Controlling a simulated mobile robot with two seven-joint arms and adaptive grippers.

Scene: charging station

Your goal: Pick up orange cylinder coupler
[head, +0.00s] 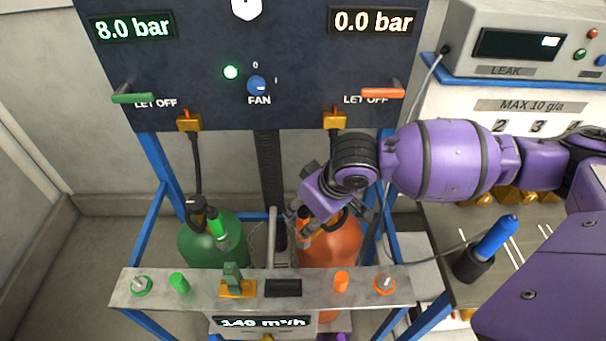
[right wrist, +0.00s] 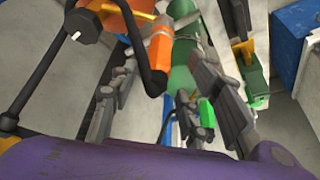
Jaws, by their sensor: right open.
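The orange cylinder (head: 340,250) stands in the frame behind the front shelf, partly behind my right gripper. My right gripper (head: 308,230) is open and reaches down at its top. In the right wrist view, the orange coupler (right wrist: 160,46) lies between the spread fingers, with a black hose curving beside it. I cannot tell whether a finger touches it. In the head view the gripper mostly hides the coupler. My left gripper is not in view.
A green cylinder (head: 205,245) with a green coupler (head: 217,226) stands to the left. A metal shelf (head: 205,292) with fittings crosses the front. The dark panel (head: 205,75) and blue frame posts are close around my right arm. A blue-handled tool (head: 497,236) stands at right.

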